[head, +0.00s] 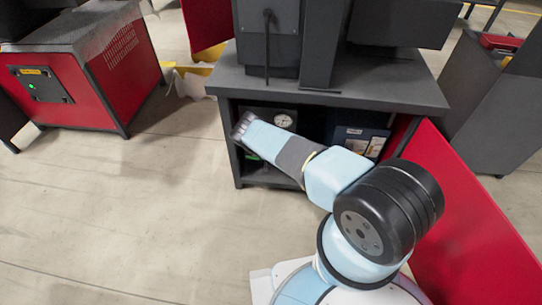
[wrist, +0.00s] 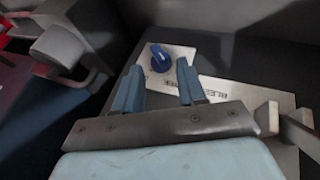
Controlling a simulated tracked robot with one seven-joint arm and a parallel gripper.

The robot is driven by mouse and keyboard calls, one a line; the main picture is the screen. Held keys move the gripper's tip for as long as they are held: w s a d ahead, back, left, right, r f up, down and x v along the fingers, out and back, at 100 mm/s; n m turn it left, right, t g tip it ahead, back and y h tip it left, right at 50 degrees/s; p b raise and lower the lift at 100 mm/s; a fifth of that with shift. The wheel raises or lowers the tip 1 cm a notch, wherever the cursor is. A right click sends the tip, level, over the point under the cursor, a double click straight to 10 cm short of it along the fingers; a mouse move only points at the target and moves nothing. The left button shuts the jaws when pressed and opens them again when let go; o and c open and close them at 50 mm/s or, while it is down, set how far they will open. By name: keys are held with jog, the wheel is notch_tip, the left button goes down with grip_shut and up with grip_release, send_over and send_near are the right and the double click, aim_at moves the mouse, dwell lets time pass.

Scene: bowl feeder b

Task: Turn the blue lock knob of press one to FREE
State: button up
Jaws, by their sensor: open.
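The blue lock knob (wrist: 160,58) shows in the wrist view, on a pale metal plate (wrist: 215,85) with dark lettering that is partly hidden. My gripper (wrist: 158,70) is open, with one blue finger on each side below the knob in the picture. The knob appears just beyond the fingertips, in line with the gap. I cannot tell whether a finger touches it. Nothing is held between the fingers. In the head view, my arm reaches to the open cabinet (head: 237,150) under the press, and the knob is not visible there.
A round gauge (head: 284,118) and a blue box (head: 350,136) are inside the cabinet. An open red door (head: 470,215) stands close to my arm's right. A red machine (head: 95,75) is at the left. A grey pipe fitting (wrist: 60,45) shows in the wrist view. The left floor is clear.

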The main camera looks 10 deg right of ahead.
jog(key=v, duration=0.8)
jog(key=shift+s+r, duration=0.2)
jog(key=shift+r, duration=0.05)
jog(key=shift+a, duration=0.15)
